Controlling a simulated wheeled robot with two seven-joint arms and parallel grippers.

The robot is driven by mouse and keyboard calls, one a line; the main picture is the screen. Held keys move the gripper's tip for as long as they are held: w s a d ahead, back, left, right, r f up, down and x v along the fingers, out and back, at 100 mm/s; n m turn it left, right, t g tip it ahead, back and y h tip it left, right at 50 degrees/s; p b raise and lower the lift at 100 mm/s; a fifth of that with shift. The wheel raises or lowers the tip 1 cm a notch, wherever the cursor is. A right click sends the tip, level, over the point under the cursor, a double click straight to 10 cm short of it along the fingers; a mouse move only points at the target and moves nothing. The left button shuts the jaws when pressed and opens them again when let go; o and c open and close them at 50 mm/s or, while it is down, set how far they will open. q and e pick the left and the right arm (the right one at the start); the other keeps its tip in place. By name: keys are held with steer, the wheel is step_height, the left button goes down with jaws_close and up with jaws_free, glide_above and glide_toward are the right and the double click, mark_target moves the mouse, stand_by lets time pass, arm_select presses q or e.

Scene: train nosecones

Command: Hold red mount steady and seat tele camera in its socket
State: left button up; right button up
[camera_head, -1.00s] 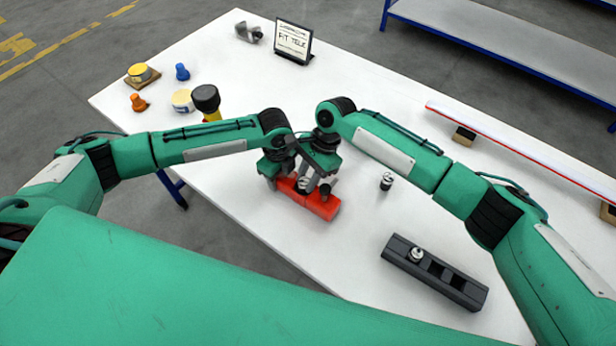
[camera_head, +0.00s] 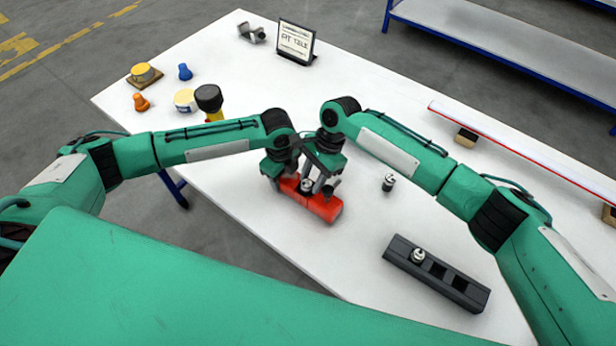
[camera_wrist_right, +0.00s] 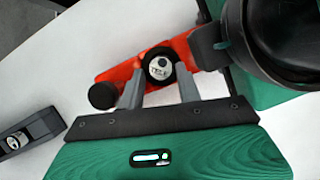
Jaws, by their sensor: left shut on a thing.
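The red mount (camera_head: 320,207) lies on the white table. In the right wrist view, the mount (camera_wrist_right: 120,75) has a dark round socket with the silver-and-black tele camera (camera_wrist_right: 160,68) in it, seen from above. I cannot tell how deep the camera sits. It also shows in the head view (camera_head: 306,185). My left gripper (camera_head: 276,172) is shut on the mount's far left end, its tips partly hidden. My right gripper (camera_wrist_right: 159,72) is open, its grey fingers on either side of the camera with small gaps. A dark cylinder (camera_wrist_right: 103,95) stands near one end of the mount.
A small camera (camera_head: 389,182) stands right of the mount. A dark slotted tray (camera_head: 462,294) with a camera (camera_head: 418,256) in one slot lies nearer. A sign (camera_head: 296,42), a grey part (camera_head: 251,33) and coloured pieces sit farther back. A long red-edged bar (camera_head: 520,152) runs along the right.

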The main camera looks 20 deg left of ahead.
arm_select(q)
steer(key=shift+a+f, duration=0.2)
steer(key=shift+f, duration=0.05)
arm_select(e)
steer(key=v, duration=1.1)
steer(key=shift+r, duration=0.2)
steer(key=shift+w, duration=0.1)
arm_select(q)
steer(key=o, duration=0.9)
steer(key=shift+o, duration=1.3)
steer(key=shift+w, duration=0.2)
arm_select(e)
steer(key=shift+w+a, duration=0.1)
steer(key=shift+a, duration=0.05)
